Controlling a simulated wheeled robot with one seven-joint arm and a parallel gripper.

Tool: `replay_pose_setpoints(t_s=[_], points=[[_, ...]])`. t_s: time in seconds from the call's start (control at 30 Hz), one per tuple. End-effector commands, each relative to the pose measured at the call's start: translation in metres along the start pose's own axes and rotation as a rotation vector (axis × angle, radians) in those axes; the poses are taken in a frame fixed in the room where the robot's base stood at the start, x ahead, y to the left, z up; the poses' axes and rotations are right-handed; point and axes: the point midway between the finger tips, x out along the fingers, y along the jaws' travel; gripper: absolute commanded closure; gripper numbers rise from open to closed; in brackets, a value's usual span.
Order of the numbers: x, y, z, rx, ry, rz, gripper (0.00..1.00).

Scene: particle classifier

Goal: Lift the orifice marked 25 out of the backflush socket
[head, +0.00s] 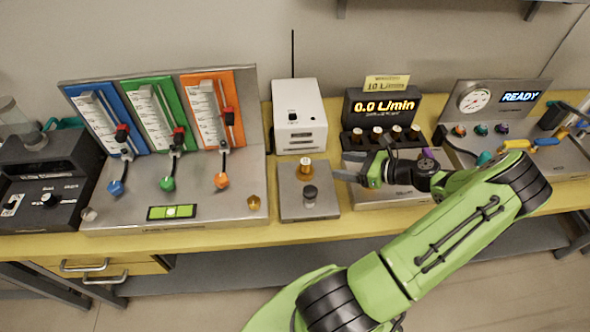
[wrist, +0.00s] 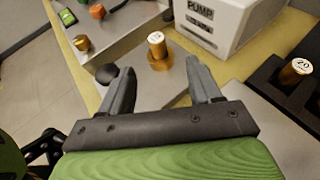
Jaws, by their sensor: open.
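A brass orifice (head: 305,167) with a pale top stands upright in a round brass socket (head: 304,175) on a small metal plate in the middle of the bench. The wrist view also shows the orifice (wrist: 156,46), with a mark on its top too small to read, in its socket (wrist: 160,62). My gripper (head: 347,167) is open and empty, to the right of the orifice in the head view. In the wrist view my fingers (wrist: 160,70) point towards the orifice, which stands beyond the fingertips, roughly in line with the gap. The gripper is not touching it.
A black knob (head: 310,192) stands on the same plate, close to the socket. The white pump box (head: 299,112) is behind. A black rack (head: 385,141) with several orifices, one marked 20 (wrist: 295,70), is to the right. A brass piece (head: 254,203) is at the left.

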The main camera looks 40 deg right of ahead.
Motion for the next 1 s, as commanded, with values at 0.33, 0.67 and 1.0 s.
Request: replay_pose_setpoints(t_s=[0.33, 0.67, 1.0], points=[[0.086, 0.003, -0.001, -0.004, 0.003, 0.01, 0.37], [0.136, 0.009, -0.001, -0.005, 0.003, 0.011, 0.37], [0.15, 0.007, -0.001, -0.004, 0.006, 0.007, 0.38]])
